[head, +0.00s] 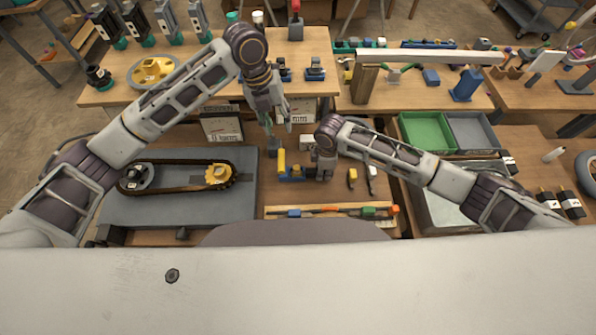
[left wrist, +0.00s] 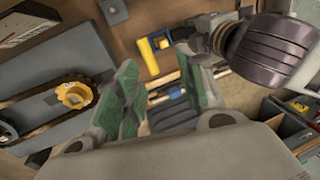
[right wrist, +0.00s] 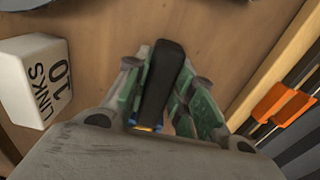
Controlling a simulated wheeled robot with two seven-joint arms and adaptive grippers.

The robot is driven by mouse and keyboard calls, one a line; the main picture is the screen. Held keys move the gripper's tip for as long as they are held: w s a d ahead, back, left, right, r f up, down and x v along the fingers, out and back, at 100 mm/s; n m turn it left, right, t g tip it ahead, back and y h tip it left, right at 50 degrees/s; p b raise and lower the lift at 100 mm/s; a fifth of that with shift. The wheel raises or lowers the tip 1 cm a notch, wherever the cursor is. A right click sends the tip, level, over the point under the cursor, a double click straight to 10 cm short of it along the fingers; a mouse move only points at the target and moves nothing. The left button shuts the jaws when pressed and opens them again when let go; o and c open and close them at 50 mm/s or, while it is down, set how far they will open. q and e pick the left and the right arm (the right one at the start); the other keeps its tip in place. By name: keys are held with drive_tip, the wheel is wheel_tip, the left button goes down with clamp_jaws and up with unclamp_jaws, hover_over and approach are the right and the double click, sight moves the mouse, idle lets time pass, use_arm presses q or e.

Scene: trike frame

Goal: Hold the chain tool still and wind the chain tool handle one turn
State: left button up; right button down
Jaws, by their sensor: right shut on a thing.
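The chain tool (head: 283,166), yellow with blue parts, lies on the table right of the grey board. It also shows in the left wrist view (left wrist: 146,55). My right gripper (head: 324,172) is at its right end. In the right wrist view the fingers (right wrist: 160,100) are shut on the black chain tool handle (right wrist: 163,75), with blue and brass parts just below it. My left gripper (head: 278,126) hangs above and behind the chain tool. In the left wrist view its fingers (left wrist: 160,95) are apart with nothing between them.
A chain loop (head: 150,190) runs around a yellow sprocket (head: 218,173) on the grey board (head: 200,208). A white "10 LINKS" block (right wrist: 35,80) lies beside the right gripper. A tool rack (head: 330,211) is in front, and green and grey bins (head: 428,133) stand right.

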sight(282, 159)
use_arm(q)
drive_tip(key=s+f, duration=0.1)
drive_tip(key=f, duration=0.1)
drive_tip(key=s+f+y, duration=0.1)
drive_tip(key=f, duration=0.1)
drive_tip(key=f+y, duration=0.1)
drive_tip(key=f, duration=0.1)
drive_tip(key=shift+s+d+f+t, duration=0.1)
drive_tip(key=shift+s+f+t, duration=0.2)
drive_tip(key=shift+s, duration=0.1)
drive_tip(key=shift+f, duration=4.8)
drive_tip(key=shift+c, duration=0.3)
clamp_jaws()
